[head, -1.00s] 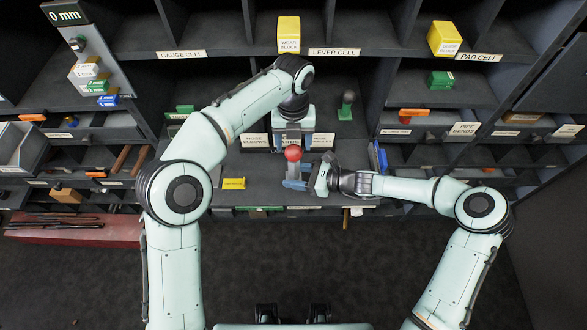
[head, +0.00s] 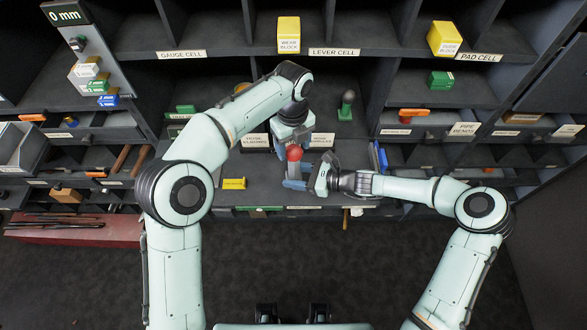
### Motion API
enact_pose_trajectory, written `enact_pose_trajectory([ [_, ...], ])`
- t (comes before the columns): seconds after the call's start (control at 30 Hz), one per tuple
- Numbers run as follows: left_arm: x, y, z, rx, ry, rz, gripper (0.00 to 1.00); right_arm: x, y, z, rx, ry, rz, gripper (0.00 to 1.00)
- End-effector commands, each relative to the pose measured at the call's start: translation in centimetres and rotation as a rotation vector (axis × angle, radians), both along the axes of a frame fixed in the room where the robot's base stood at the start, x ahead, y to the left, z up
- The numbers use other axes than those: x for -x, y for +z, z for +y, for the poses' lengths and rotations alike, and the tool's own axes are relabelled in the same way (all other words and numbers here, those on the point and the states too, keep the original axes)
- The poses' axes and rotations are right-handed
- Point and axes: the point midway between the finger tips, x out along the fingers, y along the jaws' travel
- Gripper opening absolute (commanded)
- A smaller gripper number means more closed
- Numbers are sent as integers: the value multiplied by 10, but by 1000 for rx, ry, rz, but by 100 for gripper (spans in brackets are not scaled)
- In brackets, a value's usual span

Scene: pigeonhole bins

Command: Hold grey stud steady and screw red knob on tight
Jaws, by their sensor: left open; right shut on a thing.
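The red knob (head: 294,152) is a small ball on top of the short grey stud (head: 293,169), above the dark shelf in the middle. The stud looks upright. My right gripper (head: 297,184) comes in from the right and is shut on the grey stud, low down. My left gripper (head: 292,139) is open, pointing down just behind and above the red knob. Its fingertips are partly hidden by its own body and the knob, so I cannot tell whether they touch the knob. The thread between knob and stud is not visible.
A yellow labelled block (head: 234,184) lies on the shelf to the left. A green-based dark knob (head: 346,105) stands behind to the right. A blue piece (head: 378,158) is right of my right gripper. Pigeonhole dividers surround the work spot; the shelf left of the stud is fairly clear.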

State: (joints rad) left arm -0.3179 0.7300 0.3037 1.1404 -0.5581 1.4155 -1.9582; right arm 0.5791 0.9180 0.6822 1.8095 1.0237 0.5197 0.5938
Motion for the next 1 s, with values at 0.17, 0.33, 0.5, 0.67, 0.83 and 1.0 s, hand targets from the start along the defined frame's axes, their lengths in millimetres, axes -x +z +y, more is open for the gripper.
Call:
enact_pose_trajectory([
  [0.17,1,0,0,-10,376,1,65,1,-7,-3,11,-7,11,16],
  [0.33,2,0,0,-16,659,3,65,1,-7,-3,11,-7,11,16],
  [0.5,2,0,0,-17,679,3,65,1,-7,-3,11,-7,11,16],
  [0.67,1,0,-1,-16,677,3,65,1,-7,-3,11,-7,11,16],
  [0.83,0,0,-1,-16,676,3,65,1,-7,-3,11,-7,11,16],
  [1.0,0,0,-1,-16,675,3,13,1,-7,-3,11,-7,11,16],
])
